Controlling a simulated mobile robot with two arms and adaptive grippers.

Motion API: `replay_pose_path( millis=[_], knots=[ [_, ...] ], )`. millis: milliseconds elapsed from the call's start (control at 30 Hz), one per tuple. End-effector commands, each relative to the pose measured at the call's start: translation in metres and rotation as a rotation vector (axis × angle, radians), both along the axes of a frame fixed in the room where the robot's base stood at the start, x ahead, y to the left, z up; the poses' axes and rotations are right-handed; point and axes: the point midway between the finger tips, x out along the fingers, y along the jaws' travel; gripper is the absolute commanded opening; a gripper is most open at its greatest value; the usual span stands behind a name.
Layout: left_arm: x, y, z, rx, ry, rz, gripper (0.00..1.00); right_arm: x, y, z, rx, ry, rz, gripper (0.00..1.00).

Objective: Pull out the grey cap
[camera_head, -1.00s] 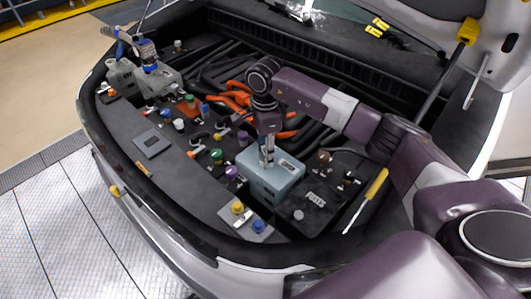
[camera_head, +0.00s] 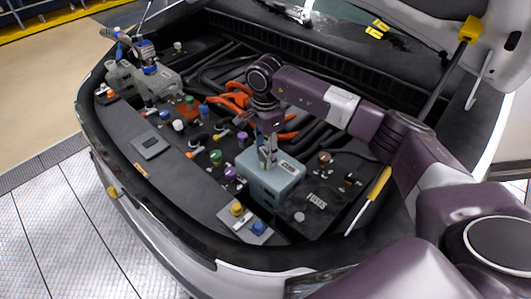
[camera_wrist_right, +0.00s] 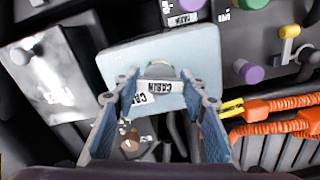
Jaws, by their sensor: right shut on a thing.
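A light blue box (camera_head: 285,183) sits in the engine bay, and it also shows in the wrist view (camera_wrist_right: 204,60). A round grey cap (camera_wrist_right: 160,70) is at the box's near side in the wrist view, beside labels reading CABIN. My right gripper (camera_head: 267,162) points down at the box top. In the wrist view its two blue-padded fingers (camera_wrist_right: 165,100) reach to either side of the cap, and it is shut on it. In the head view the fingers hide the cap. My left gripper is not in view.
A black FUSES box (camera_head: 312,203) stands right of the blue box. A yellow-handled screwdriver (camera_head: 379,185) lies farther right. Purple (camera_head: 231,173), yellow (camera_head: 237,209) and blue caps (camera_head: 258,227) are close by. Orange cables (camera_wrist_right: 275,127) run beside the gripper. Clear bottles (camera_head: 155,82) stand at the far left.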

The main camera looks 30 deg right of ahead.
Motion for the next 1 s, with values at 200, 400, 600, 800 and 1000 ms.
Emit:
replay_pose_path(
  millis=[200,400,600,800,1000],
  knots=[
    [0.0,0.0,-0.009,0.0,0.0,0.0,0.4,0.001,0.0,0.0,-0.001,-0.004,0.087,0.24],
    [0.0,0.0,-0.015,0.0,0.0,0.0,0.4,0.001,0.0,0.0,-0.001,-0.004,0.169,0.24],
    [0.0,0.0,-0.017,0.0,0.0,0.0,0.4,0.001,0.0,0.001,-0.001,-0.003,0.23,0.24],
    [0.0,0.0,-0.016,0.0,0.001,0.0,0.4,0.0,0.0,0.002,0.0,-0.002,0.228,0.24],
    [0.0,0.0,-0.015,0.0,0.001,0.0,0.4,0.0,0.0,0.005,0.0,-0.002,0.227,0.24]
  ],
)
